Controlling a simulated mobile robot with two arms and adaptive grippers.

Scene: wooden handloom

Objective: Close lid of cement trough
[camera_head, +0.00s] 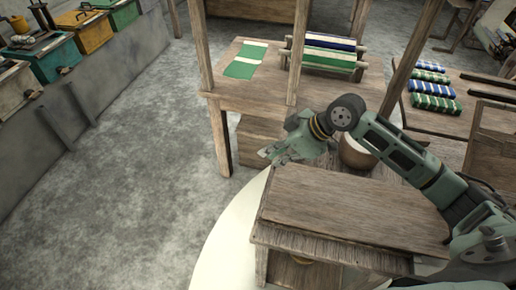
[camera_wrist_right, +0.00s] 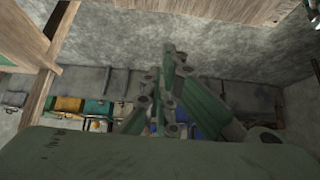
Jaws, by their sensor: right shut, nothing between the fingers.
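A long grey cement structure (camera_head: 85,112), which may be the trough, runs along the left, with colored boxes set along it. Its lid cannot be told apart with certainty; the boxes have flat tops, among them a green one (camera_head: 55,50) and an orange one (camera_head: 88,28). My right gripper (camera_head: 272,155) is shut and empty over the floor beside the small wooden table, well away from the boxes. Its fingers show in the right wrist view (camera_wrist_right: 165,100), with the small, dim boxes (camera_wrist_right: 95,108) beyond them. My left gripper is not in view.
A wooden table (camera_head: 350,210) stands close in front, under my right arm. The loom frame (camera_head: 303,50) with striped cloth rolls (camera_head: 325,52) stands behind. Another bench (camera_head: 470,95) holds several rolls at right. The grey floor (camera_head: 130,190) at left is clear.

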